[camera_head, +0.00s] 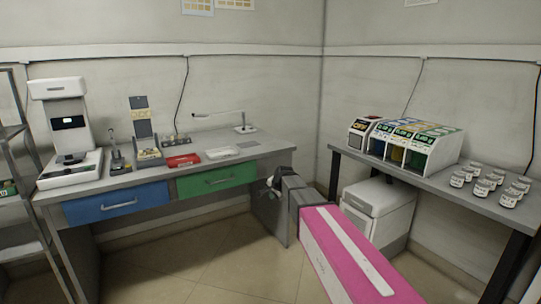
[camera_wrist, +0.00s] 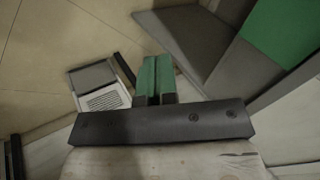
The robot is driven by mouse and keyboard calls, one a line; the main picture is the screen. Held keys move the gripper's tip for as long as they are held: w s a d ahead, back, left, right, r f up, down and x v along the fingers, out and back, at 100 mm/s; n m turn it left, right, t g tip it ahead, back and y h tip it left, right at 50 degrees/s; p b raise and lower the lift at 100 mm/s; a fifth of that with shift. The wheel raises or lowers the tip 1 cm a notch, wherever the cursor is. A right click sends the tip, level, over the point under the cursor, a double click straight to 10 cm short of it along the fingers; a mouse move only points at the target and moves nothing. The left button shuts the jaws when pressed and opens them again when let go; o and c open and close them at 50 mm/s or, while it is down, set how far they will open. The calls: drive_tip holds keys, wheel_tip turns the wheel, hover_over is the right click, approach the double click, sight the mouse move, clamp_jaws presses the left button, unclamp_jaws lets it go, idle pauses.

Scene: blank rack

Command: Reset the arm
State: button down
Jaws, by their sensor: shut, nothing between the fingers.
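My arm, with a pink link (camera_head: 345,262), reaches forward from the lower right in the head view, in front of the gap between the two benches. My gripper shows in the wrist view as two green-faced fingers (camera_wrist: 157,66) side by side. They are shut with nothing between them. In the head view the arm's dark far end is near the right end of the left bench (camera_head: 150,188), and the fingers cannot be made out there. The gripper hangs over the tiled floor (camera_wrist: 50,50).
The left bench has a blue drawer (camera_head: 117,203) and a green drawer (camera_head: 217,179), with a white machine (camera_head: 62,115) and small tools on top. The right bench (camera_head: 435,182) carries dispensers (camera_head: 440,150) and several jars (camera_head: 480,181). A white cabinet (camera_head: 378,200) stands beneath. Open floor (camera_head: 180,265) lies before the left bench.

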drive_tip(key=s+d+f+n+g+h, duration=0.1)
drive_tip(key=s+d+f, duration=0.3)
drive_tip(key=s, duration=0.6)
drive_tip(key=s+d+f+n+g+h, duration=0.1)
drive_tip(key=s+d+f+n+g, duration=0.2)
drive_tip(key=s+d, duration=0.6)
drive_tip(key=s+d+f+n+g+h, duration=0.1)
drive_tip(key=s+d+f+n, duration=0.3)
drive_tip(key=s, duration=0.7)
drive_tip(key=shift+d+f+g, duration=0.5)
drive_tip(key=shift+d+f, duration=0.2)
drive_tip(key=shift+d, duration=0.5)
drive_tip(key=shift+a, duration=0.1)
